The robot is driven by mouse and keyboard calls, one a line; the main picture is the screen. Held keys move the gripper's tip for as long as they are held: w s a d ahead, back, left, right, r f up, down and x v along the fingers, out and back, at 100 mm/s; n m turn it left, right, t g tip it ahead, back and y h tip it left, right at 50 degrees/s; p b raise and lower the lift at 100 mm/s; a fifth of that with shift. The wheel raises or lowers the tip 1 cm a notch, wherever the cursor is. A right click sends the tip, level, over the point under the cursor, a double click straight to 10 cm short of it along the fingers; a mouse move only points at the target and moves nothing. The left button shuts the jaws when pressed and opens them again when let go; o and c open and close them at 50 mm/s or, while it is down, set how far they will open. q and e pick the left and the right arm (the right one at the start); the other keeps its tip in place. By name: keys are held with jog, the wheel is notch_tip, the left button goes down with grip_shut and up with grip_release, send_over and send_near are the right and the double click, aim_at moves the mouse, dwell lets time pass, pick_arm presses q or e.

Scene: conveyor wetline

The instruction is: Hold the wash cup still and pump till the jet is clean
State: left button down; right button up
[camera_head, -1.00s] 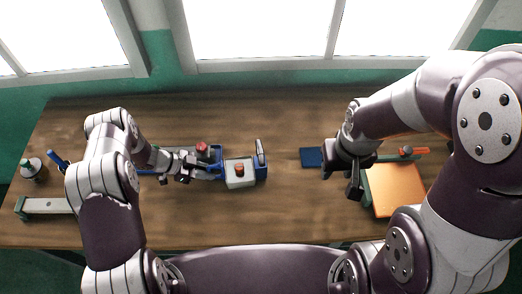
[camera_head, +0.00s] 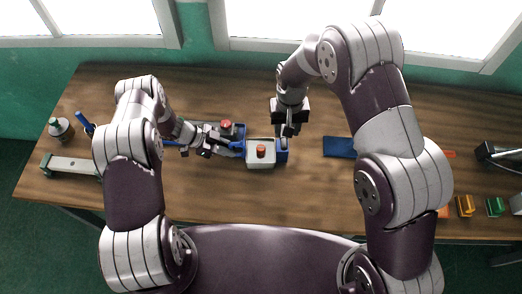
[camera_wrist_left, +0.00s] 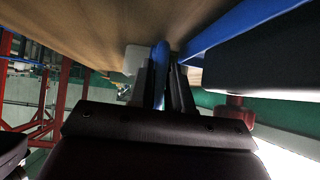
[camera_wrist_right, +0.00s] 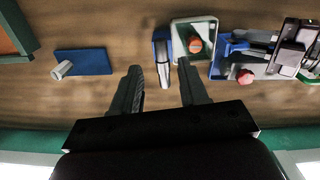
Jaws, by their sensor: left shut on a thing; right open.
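A pale square cup-like box (camera_head: 252,160) with an orange round piece (camera_head: 261,151) stands mid-table; I take it as the wash cup. It also shows in the right wrist view (camera_wrist_right: 179,50). A blue bracket (camera_head: 282,156) with an upright silver lever (camera_wrist_right: 165,75) is beside it. My left gripper (camera_head: 207,149) is shut on a thin blue part (camera_wrist_left: 159,65), apparently a handle left of the box. A red knob (camera_head: 226,124) on a blue-grey fixture is behind it. My right gripper (camera_wrist_right: 158,70) is open, its fingers either side of the lever in the picture; contact cannot be told.
A blue pad (camera_head: 339,147) lies right of the bracket, with a grey cylinder (camera_wrist_right: 62,70) at its edge. A bottle (camera_head: 60,128) and a grey bar (camera_head: 70,166) are at far left. The front middle is clear.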

aim_at(284, 141)
jog(key=shift+w+a+r, duration=0.1)
jog(key=shift+w+r, duration=0.15)
jog(key=shift+w, duration=0.15)
jog(key=shift+s+f+m, duration=0.15)
jog(key=shift+f+m, duration=0.15)
jog(key=shift+f, duration=0.05)
notch_tip(284, 141, down, 8)
jog(key=shift+f, duration=0.1)
grip_shut()
